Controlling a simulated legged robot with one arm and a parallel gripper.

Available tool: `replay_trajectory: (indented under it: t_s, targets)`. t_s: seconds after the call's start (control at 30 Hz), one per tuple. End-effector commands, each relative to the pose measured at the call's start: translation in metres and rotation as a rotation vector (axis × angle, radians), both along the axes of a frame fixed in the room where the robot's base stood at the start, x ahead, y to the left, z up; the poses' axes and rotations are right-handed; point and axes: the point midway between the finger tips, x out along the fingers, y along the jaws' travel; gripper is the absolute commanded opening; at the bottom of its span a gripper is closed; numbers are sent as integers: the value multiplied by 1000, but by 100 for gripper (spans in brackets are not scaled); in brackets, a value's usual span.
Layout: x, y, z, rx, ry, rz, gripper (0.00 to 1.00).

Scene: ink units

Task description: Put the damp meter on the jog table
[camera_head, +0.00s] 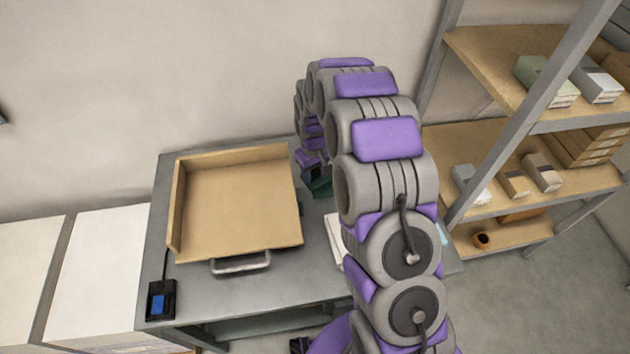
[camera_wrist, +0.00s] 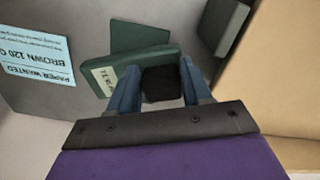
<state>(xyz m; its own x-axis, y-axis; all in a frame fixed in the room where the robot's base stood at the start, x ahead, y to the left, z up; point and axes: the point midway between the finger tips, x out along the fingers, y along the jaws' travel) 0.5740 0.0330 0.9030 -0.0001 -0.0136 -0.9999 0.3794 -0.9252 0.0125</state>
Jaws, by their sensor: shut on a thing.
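The damp meter seems to be the dark green boxy thing with a pale label (camera_wrist: 140,70) and a black block, in the wrist view. My gripper (camera_wrist: 160,78) is shut on the black block, one finger on each side. In the head view the green thing (camera_head: 319,182) shows below my gripper, beside the jog table's right edge; my arm partly hides this area. The jog table (camera_head: 235,205) is a tan tray with raised back and left walls and a metal handle in front. Its tan surface (camera_wrist: 285,70) fills the wrist view's right side.
The jog table stands on a grey bench (camera_head: 260,298). A black box with a blue button (camera_head: 160,302) sits at its front left corner. A pale blue note (camera_wrist: 40,62) lies left in the wrist view. Shelves (camera_head: 510,180) with boxes stand at right.

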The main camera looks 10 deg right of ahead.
Motion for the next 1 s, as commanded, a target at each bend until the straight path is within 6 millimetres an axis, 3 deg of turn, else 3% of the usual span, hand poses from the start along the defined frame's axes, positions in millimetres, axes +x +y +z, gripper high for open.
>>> replay_trajectory:
  t_s: [0.27,0.6,0.63,0.87,1.0]
  targets:
    - [-1,0,-35,0,3,0,10]
    - [0,0,-37,0,1,0,10]
    - [0,0,-37,0,0,0,51]
    - [0,0,-37,0,1,-1,73]
    - [0,0,-37,0,1,-1,74]
